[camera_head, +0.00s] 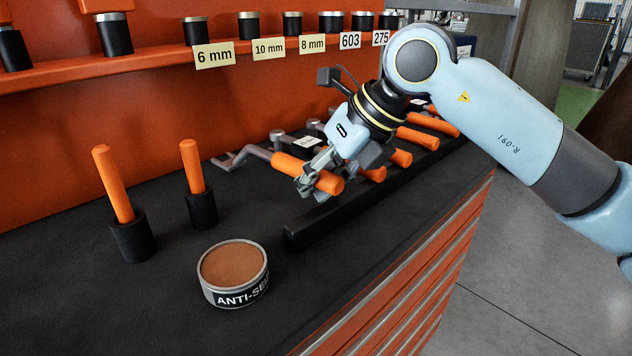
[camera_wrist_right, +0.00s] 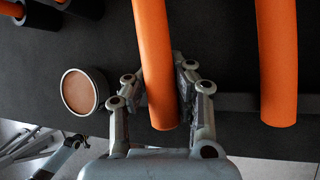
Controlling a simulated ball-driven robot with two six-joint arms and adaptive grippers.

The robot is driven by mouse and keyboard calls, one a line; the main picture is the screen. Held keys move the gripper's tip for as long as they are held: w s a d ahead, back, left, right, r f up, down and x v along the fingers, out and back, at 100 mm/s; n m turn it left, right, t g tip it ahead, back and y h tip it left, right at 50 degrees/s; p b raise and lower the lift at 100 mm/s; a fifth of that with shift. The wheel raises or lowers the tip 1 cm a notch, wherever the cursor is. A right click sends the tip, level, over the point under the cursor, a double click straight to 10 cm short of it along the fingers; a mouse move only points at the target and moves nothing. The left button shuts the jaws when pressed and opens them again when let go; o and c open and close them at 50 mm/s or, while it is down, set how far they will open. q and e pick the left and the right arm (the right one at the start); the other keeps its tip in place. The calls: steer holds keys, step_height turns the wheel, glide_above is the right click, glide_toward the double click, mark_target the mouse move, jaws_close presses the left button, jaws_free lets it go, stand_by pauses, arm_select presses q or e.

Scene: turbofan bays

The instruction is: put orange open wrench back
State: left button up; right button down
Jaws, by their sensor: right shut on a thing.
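The orange open wrench (camera_head: 290,164) has an orange handle and a grey open-jaw head that points left toward the back panel in the head view. My right gripper (camera_head: 318,182) is shut on its handle, close to the handle's near end. In the right wrist view the orange handle (camera_wrist_right: 153,60) runs between the two fingers of the gripper (camera_wrist_right: 162,98). I cannot tell whether the wrench rests on the bench rack or is slightly lifted.
Several other orange-handled tools (camera_head: 415,138) lie along the black rail (camera_head: 325,219) to the right. An anti-seize tin (camera_head: 233,275) stands in front. Two orange handles stand in black holders (camera_head: 132,240) (camera_head: 201,208) at left. Labelled sockets line the orange shelf (camera_head: 150,61).

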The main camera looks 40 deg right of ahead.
steer(key=shift+r+p, duration=1.75)
steer(key=shift+r, duration=0.75)
steer(key=shift+f, duration=0.1)
